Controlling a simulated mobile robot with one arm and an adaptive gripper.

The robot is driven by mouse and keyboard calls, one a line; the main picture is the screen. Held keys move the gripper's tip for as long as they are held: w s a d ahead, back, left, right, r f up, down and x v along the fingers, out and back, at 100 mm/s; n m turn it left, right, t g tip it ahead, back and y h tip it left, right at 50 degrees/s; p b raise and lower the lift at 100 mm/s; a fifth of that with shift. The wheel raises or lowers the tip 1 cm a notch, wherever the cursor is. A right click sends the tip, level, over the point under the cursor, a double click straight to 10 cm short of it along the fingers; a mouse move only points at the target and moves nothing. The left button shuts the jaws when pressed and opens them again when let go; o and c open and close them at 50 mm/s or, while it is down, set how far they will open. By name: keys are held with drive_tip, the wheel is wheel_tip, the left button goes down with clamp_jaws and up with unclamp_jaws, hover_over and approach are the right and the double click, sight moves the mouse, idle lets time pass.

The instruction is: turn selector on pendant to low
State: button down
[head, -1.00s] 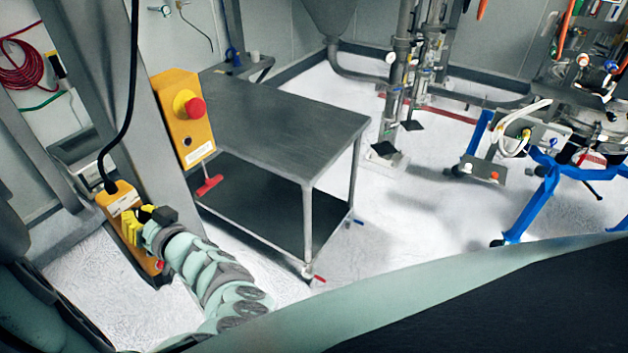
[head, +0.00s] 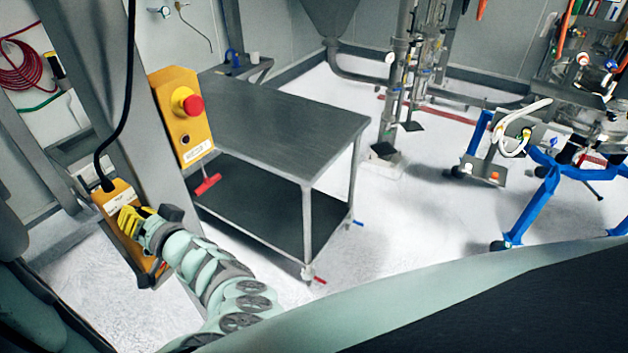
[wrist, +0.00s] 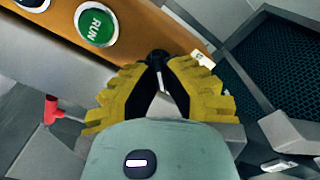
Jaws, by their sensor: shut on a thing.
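The pendant (head: 111,196) is an orange-yellow box hanging on a black cable at the lower left of the head view. In the wrist view the pendant (wrist: 145,22) runs across the top, with a green RUN button (wrist: 96,25) at upper left. My gripper (head: 128,219) has yellow fingers and is at the pendant's face. In the wrist view my gripper (wrist: 157,62) is shut on a small black selector knob (wrist: 157,56), mostly hidden between the fingertips. The selector's setting cannot be read.
An orange box (head: 183,140) with a red mushroom button is on the grey post right of the pendant. A grey metal table (head: 290,115) stands beyond it. A blue-legged frame (head: 530,205) stands at the right. White floor lies between.

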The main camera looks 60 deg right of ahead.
drive_tip(key=shift+f, duration=0.1)
drive_tip(key=c, duration=1.1)
unclamp_jaws()
drive_tip(key=shift+o, duration=0.2)
drive_tip(key=shift+s, duration=0.1)
drive_tip(key=s, duration=0.7)
drive_tip(key=shift+s+d, duration=0.15)
drive_tip(key=shift+s, duration=0.05)
